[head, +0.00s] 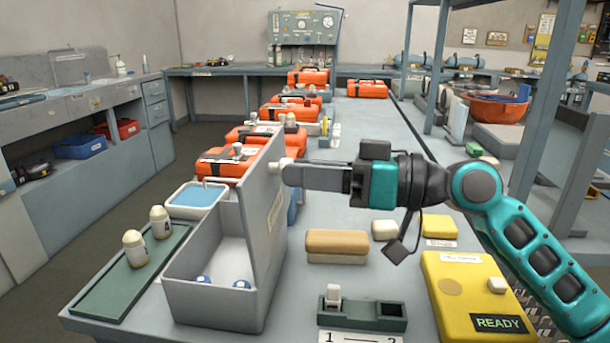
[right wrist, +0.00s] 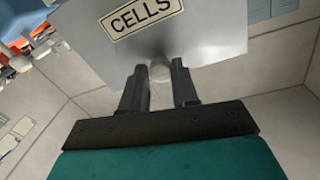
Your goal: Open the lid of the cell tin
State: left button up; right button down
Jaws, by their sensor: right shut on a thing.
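The grey cell tin (head: 213,302) stands on the bench left of centre, with a few blue-and-white round cells (head: 241,284) on its floor. Its lid (head: 262,205) stands up steeply along the tin's right side, so the tin is open from above. The lid's outer face carries a "CELLS" label, readable in the right wrist view (right wrist: 141,17). My right gripper (head: 287,173) is shut on the pale lid knob (right wrist: 160,69), coming from the right. My left gripper is not in view.
A green tray (head: 95,291) with two white bottles lies left of the tin. Right of it are a tan block (head: 336,241), a dark two-slot holder (head: 364,313) and a yellow READY case (head: 455,290). Orange cases (head: 222,165) line the bench behind.

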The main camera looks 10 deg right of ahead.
jog(key=shift+f, duration=0.7)
jog(key=c, duration=1.1)
grip_release()
jog(key=shift+w+d, duration=0.1)
jog(key=shift+c, duration=0.2)
jog(key=shift+o, duration=1.4)
jog(key=shift+r, duration=0.2)
jog(key=b+v, duration=0.2)
jog(key=v, duration=1.1)
